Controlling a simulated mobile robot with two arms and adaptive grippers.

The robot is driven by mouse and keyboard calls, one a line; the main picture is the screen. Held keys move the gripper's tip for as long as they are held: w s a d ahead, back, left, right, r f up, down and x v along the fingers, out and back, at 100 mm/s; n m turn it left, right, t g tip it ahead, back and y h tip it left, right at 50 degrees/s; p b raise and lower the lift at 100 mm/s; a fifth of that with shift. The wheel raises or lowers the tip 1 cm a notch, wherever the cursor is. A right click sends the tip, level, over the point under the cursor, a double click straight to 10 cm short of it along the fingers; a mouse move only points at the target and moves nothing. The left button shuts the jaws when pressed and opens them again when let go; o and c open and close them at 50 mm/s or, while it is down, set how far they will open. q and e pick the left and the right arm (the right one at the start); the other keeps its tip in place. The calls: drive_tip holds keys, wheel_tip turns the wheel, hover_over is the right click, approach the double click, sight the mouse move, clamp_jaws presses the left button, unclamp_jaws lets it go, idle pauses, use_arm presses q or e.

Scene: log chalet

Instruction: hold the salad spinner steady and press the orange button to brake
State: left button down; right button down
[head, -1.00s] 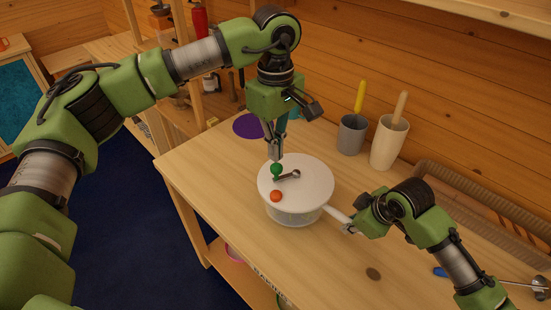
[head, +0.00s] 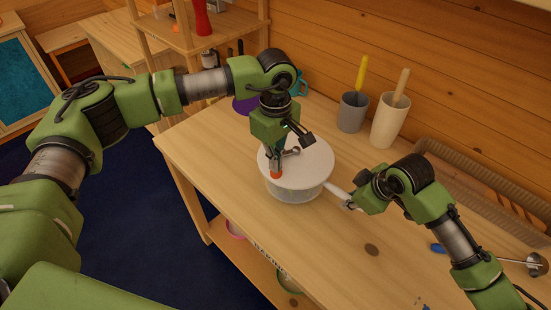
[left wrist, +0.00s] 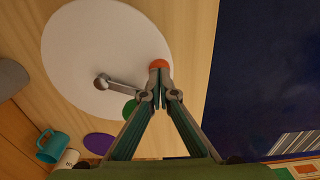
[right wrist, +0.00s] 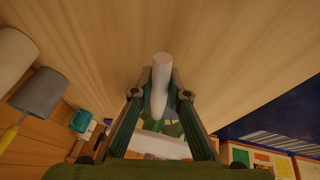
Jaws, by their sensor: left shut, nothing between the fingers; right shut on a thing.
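The salad spinner (head: 312,160) stands upright on the wooden table, with a white lid and a clear bowl. Its orange button (head: 275,176) is at the near edge of the lid and also shows in the left wrist view (left wrist: 159,64). My left gripper (head: 275,170) is shut and empty, pointing down with its tips at the button. I cannot tell whether the button is pressed in. The grey crank (left wrist: 122,84) lies across the lid, its green knob (left wrist: 130,109) partly behind my fingers. My right gripper (head: 346,204) is shut on the spinner's white side handle (right wrist: 160,85).
A grey cup (head: 352,112) and a cream cup (head: 388,122) with utensils stand behind the spinner. A teal mug (head: 299,84) and a purple disc (head: 245,105) are at the back left. A ladle (head: 530,264) lies at the right. The front table area is clear.

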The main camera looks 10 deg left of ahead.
use_arm(q)
drive_tip(key=shift+s+f, duration=0.1)
drive_tip(key=shift+f, duration=0.95)
wheel_tip(320, 180, up, 14)
drive_tip(key=shift+r, duration=0.2)
idle(0.6)
idle(1.0)
use_arm(e)
drive_tip(key=c, duration=1.9)
unclamp_jaws()
